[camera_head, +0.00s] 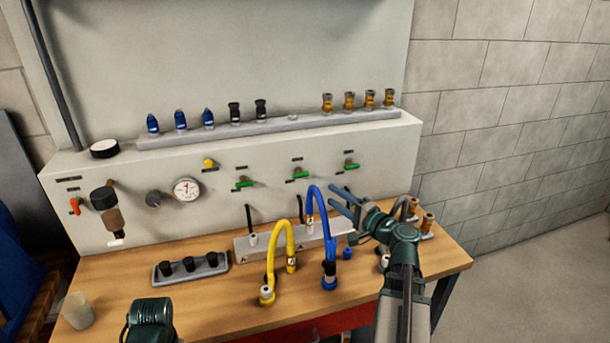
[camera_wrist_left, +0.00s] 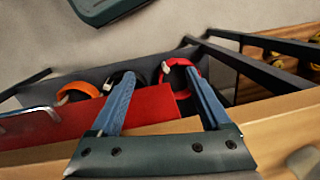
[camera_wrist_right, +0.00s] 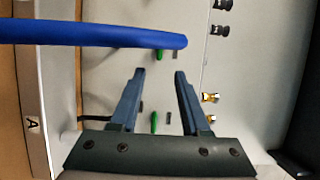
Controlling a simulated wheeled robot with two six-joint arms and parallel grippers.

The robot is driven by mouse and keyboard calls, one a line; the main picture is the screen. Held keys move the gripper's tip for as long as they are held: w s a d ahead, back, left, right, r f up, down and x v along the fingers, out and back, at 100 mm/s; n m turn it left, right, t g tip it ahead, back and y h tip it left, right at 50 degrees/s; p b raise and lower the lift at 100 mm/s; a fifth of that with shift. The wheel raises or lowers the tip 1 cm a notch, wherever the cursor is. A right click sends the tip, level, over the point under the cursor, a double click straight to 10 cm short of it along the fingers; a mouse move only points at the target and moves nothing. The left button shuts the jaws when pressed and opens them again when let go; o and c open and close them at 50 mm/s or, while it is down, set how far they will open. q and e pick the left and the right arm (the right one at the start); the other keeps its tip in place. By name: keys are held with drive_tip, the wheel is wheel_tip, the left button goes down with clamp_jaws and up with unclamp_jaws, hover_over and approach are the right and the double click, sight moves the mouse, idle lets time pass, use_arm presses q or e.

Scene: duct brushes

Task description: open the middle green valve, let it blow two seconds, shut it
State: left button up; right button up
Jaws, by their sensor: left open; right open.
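Three green valves sit on the grey panel. The middle green valve (camera_head: 300,174) has its short handle lying roughly level, like the left green valve (camera_head: 244,184) and the right green valve (camera_head: 350,165). My right gripper (camera_head: 338,201) is open and empty, in front of the panel, below and right of the middle valve. In the right wrist view the middle valve (camera_wrist_right: 159,55) shows just beyond the open fingertips (camera_wrist_right: 159,73), beside the blue hose; the right valve (camera_wrist_right: 154,122) shows between the fingers. My left gripper (camera_wrist_left: 160,80) is open and empty over a red drawer.
A blue hose (camera_head: 316,190) arches close left of my right gripper, with a yellow hose (camera_head: 272,258) beside it. A gauge (camera_head: 186,190) and red valve (camera_head: 75,206) are at left. Fittings line a shelf (camera_head: 300,127). A black-capped rack (camera_head: 191,268) stands on the bench.

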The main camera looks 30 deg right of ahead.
sight(302, 177)
drive_tip(key=w, duration=0.4)
drive_tip(key=w+a, duration=0.1)
drive_tip(key=w, duration=0.4)
drive_tip(key=w+a, duration=0.1)
drive_tip(key=w, duration=0.3)
drive_tip(key=shift+w+a, duration=0.1)
drive_tip(key=shift+w, duration=0.2)
clamp_jaws()
